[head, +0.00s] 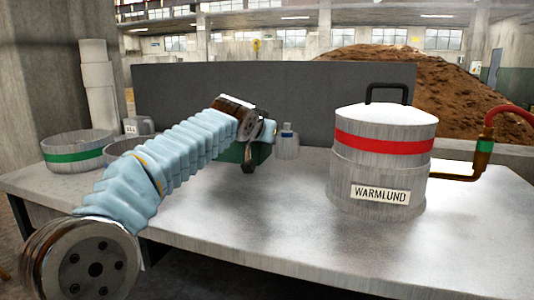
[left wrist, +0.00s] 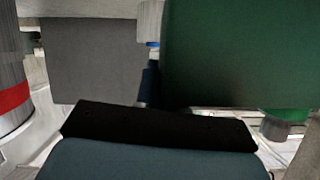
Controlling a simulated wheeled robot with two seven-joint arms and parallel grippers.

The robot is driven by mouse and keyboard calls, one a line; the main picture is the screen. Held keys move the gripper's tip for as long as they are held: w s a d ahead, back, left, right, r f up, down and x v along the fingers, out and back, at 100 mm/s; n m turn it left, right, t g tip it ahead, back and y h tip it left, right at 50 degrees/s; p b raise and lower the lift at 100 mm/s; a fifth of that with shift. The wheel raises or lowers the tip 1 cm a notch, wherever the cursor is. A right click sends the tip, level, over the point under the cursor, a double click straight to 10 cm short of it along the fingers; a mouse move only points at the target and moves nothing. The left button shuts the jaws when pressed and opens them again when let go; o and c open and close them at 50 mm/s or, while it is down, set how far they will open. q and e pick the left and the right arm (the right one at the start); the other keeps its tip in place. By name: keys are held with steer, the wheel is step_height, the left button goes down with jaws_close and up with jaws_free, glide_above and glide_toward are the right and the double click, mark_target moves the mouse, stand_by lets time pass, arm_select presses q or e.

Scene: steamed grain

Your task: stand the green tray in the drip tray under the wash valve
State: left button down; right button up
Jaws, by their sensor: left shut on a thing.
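The green tray (head: 231,153) is partly hidden behind my left gripper (head: 249,160) near the middle of the table. In the left wrist view the green tray (left wrist: 240,50) fills the upper right, just beyond the dark finger (left wrist: 160,128). My left gripper is shut on it. Whether the tray touches the table is hard to tell. A red hose with a green-banded brass fitting (head: 483,150) is at the right edge; I cannot tell if it is the wash valve. I cannot make out a drip tray. My right gripper is not in view.
A steel pot (head: 385,160) labelled WARMLUND, with a red band and black handle, stands at the right. A green-banded round vessel (head: 76,157) and a small bottle (head: 287,142) are on the table (head: 290,235). A grey panel (head: 180,95) stands behind. The front middle is clear.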

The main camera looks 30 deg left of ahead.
mark_target(271, 152)
arm_select(q)
steer(key=shift+w+a+f, duration=0.3)
steer(key=shift+w+f, duration=0.3)
steer(key=shift+f, duration=0.2)
steer(key=f, duration=0.1)
steer(key=f+b, duration=0.1)
steer(key=f, duration=0.1)
steer(key=shift+w+f, duration=0.2)
steer(key=shift+f, duration=0.05)
steer(key=c, duration=1.3)
jaws_free()
steer(key=shift+f, duration=0.1)
steer(key=shift+o, duration=0.2)
